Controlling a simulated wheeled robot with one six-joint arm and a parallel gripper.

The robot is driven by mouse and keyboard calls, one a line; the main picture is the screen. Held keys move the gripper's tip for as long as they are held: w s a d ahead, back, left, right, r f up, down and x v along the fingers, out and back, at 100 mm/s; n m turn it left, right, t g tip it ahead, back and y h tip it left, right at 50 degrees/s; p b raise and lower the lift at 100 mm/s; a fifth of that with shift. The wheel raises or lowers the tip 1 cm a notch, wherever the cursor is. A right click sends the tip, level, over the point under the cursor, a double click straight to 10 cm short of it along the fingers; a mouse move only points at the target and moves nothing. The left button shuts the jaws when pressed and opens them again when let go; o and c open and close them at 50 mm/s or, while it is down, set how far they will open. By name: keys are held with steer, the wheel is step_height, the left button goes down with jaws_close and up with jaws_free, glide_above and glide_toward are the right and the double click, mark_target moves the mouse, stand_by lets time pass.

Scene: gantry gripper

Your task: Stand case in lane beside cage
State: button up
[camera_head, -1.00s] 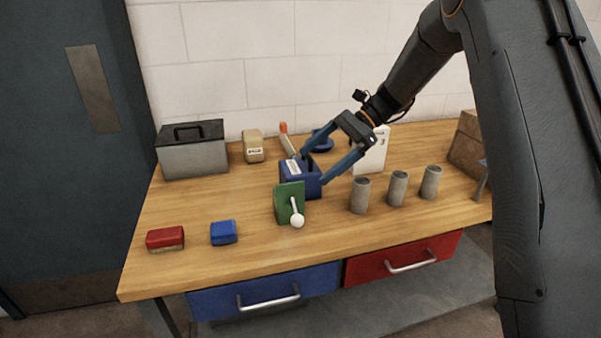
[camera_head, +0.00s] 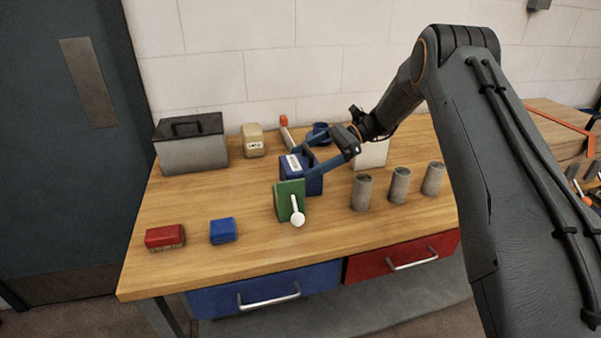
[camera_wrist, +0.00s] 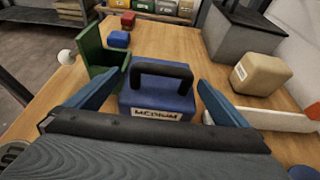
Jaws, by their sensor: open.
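A blue case (camera_head: 315,184) with a black handle stands on the wooden bench, just behind a green bracket (camera_head: 287,201) with a white ball-ended lever. In the wrist view the case (camera_wrist: 184,104) shows a white label reading MEDIUM. My gripper (camera_head: 306,161) is open, low over the case. In the wrist view its blue fingers reach out on either side of the case and its handle (camera_wrist: 160,69); I see no clear contact. Fingers and wrist hide part of the case. I cannot pick out a cage or a marked lane in these views.
A grey toolbox (camera_head: 192,152) and a tan block (camera_head: 253,140) stand at the back left. Red (camera_head: 165,238) and blue (camera_head: 223,231) blocks lie at the front left. Several grey cylinders (camera_head: 361,193) stand right of the case. The bench's left middle is clear.

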mark_target(282, 172)
steer(key=p+x, duration=0.2)
steer(key=x, duration=0.3)
steer(key=shift+s+a, duration=0.15)
steer(key=shift+a, duration=0.2)
steer(key=shift+a+f+p, duration=0.25)
steer(key=shift+f+p, duration=0.05)
steer(key=shift+p, duration=0.05)
steer(key=shift+r, duration=0.1)
steer(key=c, duration=1.4)
